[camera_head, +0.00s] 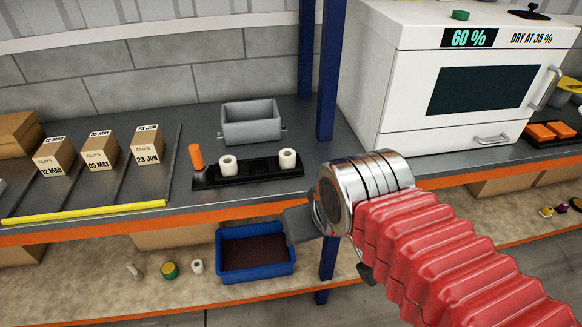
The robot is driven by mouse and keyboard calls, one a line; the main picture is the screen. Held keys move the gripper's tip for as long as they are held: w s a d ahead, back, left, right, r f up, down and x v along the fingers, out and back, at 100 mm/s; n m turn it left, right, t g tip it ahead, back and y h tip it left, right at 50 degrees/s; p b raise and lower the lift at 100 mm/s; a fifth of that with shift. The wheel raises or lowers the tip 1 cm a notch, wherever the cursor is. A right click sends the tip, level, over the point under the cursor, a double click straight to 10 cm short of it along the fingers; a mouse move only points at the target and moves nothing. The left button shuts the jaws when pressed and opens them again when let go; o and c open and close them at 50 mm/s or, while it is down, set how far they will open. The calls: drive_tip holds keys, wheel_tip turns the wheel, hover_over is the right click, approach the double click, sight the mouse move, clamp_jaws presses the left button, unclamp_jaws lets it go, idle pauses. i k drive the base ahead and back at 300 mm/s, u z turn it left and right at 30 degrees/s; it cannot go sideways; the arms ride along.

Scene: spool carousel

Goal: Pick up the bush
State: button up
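Two short cream hollow cylinders that look like bushes stand on a black rack (258,170) on the upper shelf, a left one (228,165) and a right one (288,159). A smaller whitish hollow cylinder (197,266) stands on the lower shelf, left of the blue bin. I cannot tell which one the task means. My gripper (334,248) is in front of the shelf edge, right of and apart from all of them. A grey finger and a dark finger show well apart, with nothing seen between them. The wrist hides part of the gripper.
An orange peg (196,157) stands at the rack's left end, with a grey bin (251,122) behind. A blue bin (255,288) with dark contents is below. A blue post (331,70) and a white oven (455,90) bound the right. Dated boxes (100,150) stand left.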

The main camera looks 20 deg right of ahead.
sight(287, 160)
drive_tip(key=k, duration=0.85)
drive_tip(key=u, duration=0.75)
drive_tip(key=i, duration=1.5)
drive_tip(key=u, duration=0.05)
